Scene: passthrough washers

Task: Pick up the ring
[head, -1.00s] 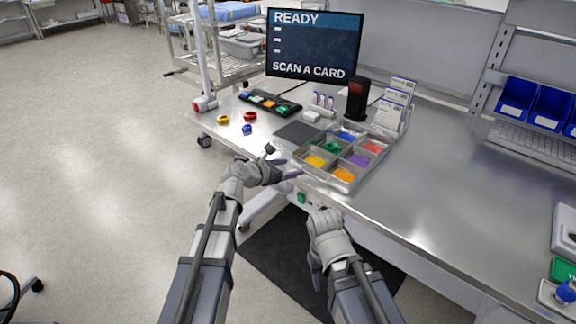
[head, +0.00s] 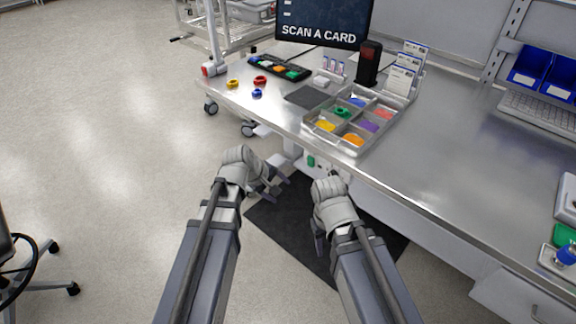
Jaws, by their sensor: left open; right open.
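Three small rings lie on the left end of the metal table in the head view: a yellow ring (head: 233,84), a red ring (head: 260,81) and a blue ring (head: 257,93). A green ring-like piece (head: 341,111) shows in the sorting tray (head: 366,146). My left gripper (head: 280,186) is open and empty, in front of the table edge and below the rings. My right gripper (head: 322,222) is open, right of the left one, also off the table; its fingers are partly hidden behind its wrist.
The tray has several coloured compartments. A dark pad (head: 306,96), a black strip with coloured blocks (head: 279,67), a black scanner (head: 368,63) and card holders (head: 404,72) stand behind. A screen (head: 322,22) reads "SCAN A CARD". The table's right middle is clear.

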